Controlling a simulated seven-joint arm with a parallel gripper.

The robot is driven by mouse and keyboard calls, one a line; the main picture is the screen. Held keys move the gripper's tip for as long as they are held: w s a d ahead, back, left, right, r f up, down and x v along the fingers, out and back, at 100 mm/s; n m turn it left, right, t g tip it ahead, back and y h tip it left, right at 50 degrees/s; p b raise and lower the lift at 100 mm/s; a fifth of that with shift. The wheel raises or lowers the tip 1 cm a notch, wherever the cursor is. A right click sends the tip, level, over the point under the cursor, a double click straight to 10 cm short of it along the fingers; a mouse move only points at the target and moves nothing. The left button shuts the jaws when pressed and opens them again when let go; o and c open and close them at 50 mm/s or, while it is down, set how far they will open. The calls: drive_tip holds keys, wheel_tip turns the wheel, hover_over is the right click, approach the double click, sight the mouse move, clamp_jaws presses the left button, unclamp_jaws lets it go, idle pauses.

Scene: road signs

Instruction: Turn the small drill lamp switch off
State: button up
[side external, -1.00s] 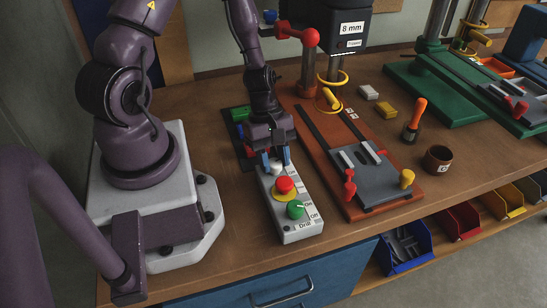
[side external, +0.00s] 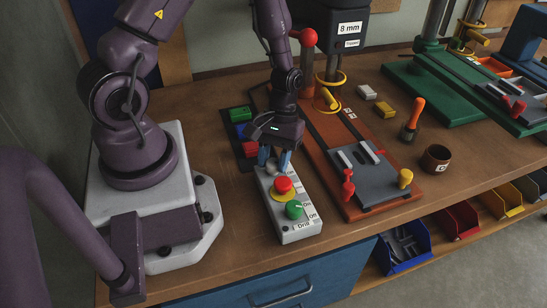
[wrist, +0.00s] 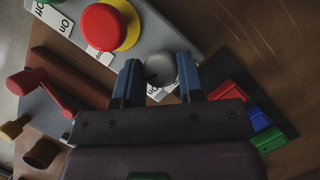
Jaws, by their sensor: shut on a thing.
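The grey control box (side external: 297,232) lies on the bench in front of the drill stand. It has a green knob (side external: 294,209) with On, Off and Drill labels at its near end. A red push button (side external: 283,185) on a yellow ring sits in the middle. At the far end is a round grey switch knob (wrist: 160,69), with a partly covered On label (wrist: 154,90) beside it. My gripper (wrist: 158,72) has its two blue fingers on either side of this grey knob, shut on it. In the side view my gripper (side external: 274,163) largely hides the knob.
The orange drill base (side external: 385,208) with a grey vise (side external: 366,174) stands close on the right. Green, blue and red blocks (side external: 240,114) lie in a dark tray behind the box. A brown cup (side external: 436,158) and an orange-handled tool (side external: 414,118) stand farther right.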

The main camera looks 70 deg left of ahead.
drive_tip(key=shift+m, duration=0.5)
drive_tip(key=o, duration=0.9)
